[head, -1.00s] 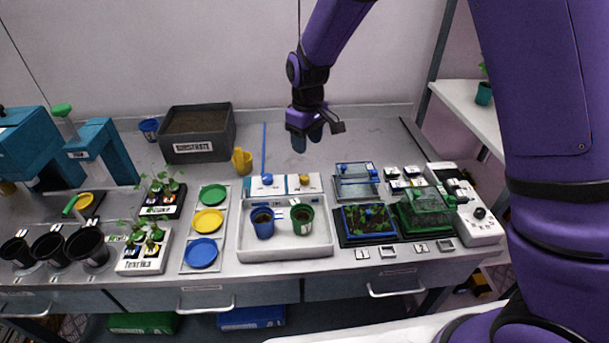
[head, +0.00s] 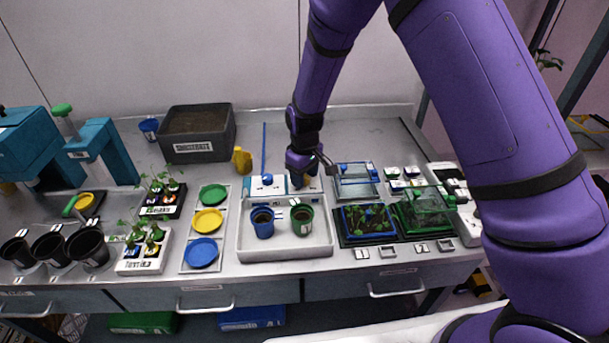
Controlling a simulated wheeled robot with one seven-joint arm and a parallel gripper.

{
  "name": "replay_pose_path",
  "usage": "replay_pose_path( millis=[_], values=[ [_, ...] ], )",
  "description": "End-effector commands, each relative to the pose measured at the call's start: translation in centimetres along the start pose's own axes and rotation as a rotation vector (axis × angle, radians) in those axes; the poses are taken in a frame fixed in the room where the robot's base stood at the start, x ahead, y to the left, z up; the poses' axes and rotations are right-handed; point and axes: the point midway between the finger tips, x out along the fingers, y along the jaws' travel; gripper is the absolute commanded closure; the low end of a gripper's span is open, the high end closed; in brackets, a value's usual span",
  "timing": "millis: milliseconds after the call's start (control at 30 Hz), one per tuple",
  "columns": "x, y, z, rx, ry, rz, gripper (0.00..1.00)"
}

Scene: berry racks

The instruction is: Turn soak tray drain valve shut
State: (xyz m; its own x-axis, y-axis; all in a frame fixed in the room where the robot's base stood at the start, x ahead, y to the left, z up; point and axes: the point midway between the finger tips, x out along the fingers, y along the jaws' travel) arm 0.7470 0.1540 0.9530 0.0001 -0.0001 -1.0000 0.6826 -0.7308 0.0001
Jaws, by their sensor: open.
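The soak tray (head: 285,253) is a white basin at the front middle of the bench. It holds a blue pot (head: 263,222) and a green pot (head: 301,218). Along its back edge is a white panel with a blue valve knob (head: 267,179) on the left. The yellow valve knob on the right of the panel is mostly hidden by my gripper (head: 302,181). My gripper is open and points down right at the yellow knob. I cannot tell whether its fingers touch the knob or stand around it.
A thin blue upright rod (head: 264,148) stands just left of my gripper. A clear blue-edged box (head: 356,180) is close on the right, with seedling trays (head: 368,240) in front. Saucers (head: 202,253) lie left of the tray. The bench behind is mostly clear.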

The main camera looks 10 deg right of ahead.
Motion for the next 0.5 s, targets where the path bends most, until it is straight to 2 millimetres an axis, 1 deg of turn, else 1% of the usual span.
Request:
replay_pose_path(
  millis=[267, 300, 367, 400, 500],
  values=[
    [0.18, 0.00, 0.00, 0.000, 0.000, 0.000, 0.49],
    [0.17, 0.00, 0.00, 0.000, 0.000, 0.000, 0.54],
    [0.17, 0.00, 0.01, 0.000, 0.000, 0.000, 0.68],
    [0.17, 0.00, 0.01, 0.000, 0.000, 0.000, 0.77],
    [0.16, 0.01, 0.01, 0.000, 0.000, 0.000, 0.99]
  ],
)
